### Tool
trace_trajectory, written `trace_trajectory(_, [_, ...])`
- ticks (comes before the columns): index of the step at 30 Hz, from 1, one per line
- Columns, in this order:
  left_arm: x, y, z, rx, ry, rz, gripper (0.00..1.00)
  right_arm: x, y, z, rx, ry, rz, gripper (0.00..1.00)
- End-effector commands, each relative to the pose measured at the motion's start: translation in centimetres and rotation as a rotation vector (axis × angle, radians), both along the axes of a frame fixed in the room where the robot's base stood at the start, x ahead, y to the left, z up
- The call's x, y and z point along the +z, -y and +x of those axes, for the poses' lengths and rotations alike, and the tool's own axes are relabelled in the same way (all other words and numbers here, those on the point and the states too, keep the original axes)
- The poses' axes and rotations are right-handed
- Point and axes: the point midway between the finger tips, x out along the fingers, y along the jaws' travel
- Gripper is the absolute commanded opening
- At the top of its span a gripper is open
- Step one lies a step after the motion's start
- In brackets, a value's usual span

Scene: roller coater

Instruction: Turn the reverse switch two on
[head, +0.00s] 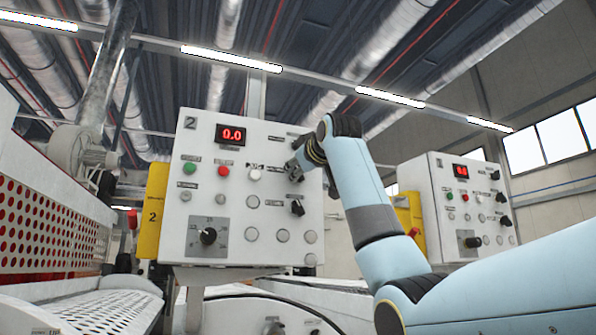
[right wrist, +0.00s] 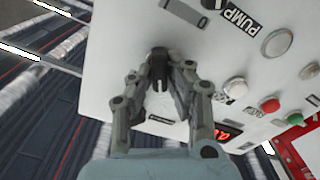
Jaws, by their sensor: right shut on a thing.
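The white control panel marked 2 (head: 205,150) stands in the middle of the head view, with a red display reading 0.0. My right gripper (head: 293,170) is at the panel's right side, fingers toward its face. In the right wrist view its fingers (right wrist: 163,80) are closed around a small black switch knob (right wrist: 158,62) on the white face. The knob's label is unreadable, so I cannot tell from it whether this is the reverse switch. Another black knob (head: 297,207) sits just below the gripper in the head view. My left gripper is not in view.
A second similar panel (head: 432,190) stands farther right, behind my right arm. A perforated white guard (head: 45,230) is at the left. Several buttons are close to the gripper, including a red button (right wrist: 269,104) and a green one (right wrist: 295,118).

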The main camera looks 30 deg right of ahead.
Motion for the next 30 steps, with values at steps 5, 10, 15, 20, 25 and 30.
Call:
trace_trajectory(5, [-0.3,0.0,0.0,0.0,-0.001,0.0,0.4,-0.1,0.1,0.0,0.0,0.018,0.073,0.0])
trace_trajectory(10, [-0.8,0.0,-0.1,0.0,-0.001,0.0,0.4,-0.1,0.2,0.0,0.001,0.046,0.196,0.0])
trace_trajectory(15, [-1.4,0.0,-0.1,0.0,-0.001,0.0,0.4,-0.1,0.3,-0.1,0.0,0.084,0.35,0.0])
trace_trajectory(20, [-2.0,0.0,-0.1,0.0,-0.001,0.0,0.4,-0.1,0.4,-0.1,0.0,0.12,0.498,0.0])
trace_trajectory(25, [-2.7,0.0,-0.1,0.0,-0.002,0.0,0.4,-0.1,0.6,-0.1,0.0,0.155,0.65,0.0])
trace_trajectory(30, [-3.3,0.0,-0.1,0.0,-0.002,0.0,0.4,-0.1,0.7,-0.2,0.0,0.187,0.784,0.0])
